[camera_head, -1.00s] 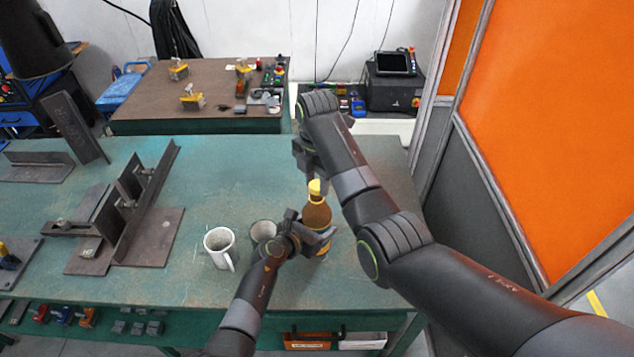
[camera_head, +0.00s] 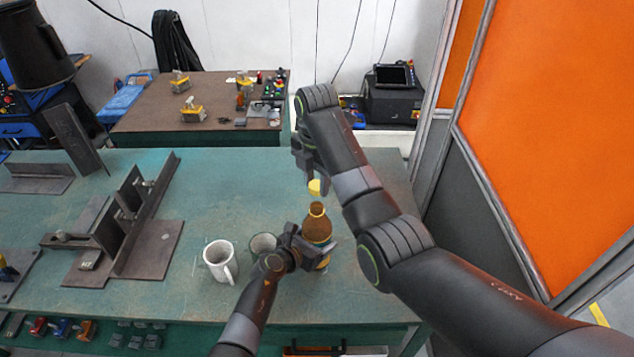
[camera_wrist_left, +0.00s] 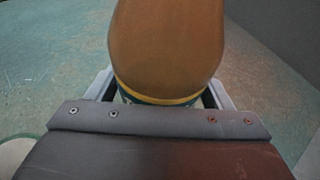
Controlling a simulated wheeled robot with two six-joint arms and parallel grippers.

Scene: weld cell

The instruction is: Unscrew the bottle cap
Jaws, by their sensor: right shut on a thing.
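The brown bottle (camera_head: 317,226) stands upright on the green table, its neck open and bare. My left gripper (camera_head: 312,252) is shut around the bottle's body from the left. In the left wrist view the bottle (camera_wrist_left: 167,45) fills the space between the two fingers. The yellow cap (camera_head: 314,187) is apart from the bottle, a little above its mouth. My right gripper (camera_head: 315,179) is shut on the cap; its fingers are partly hidden by my right arm.
Dark metal brackets (camera_head: 150,240) lie on the left of the green table (camera_head: 225,190). The table behind the bottle is clear.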

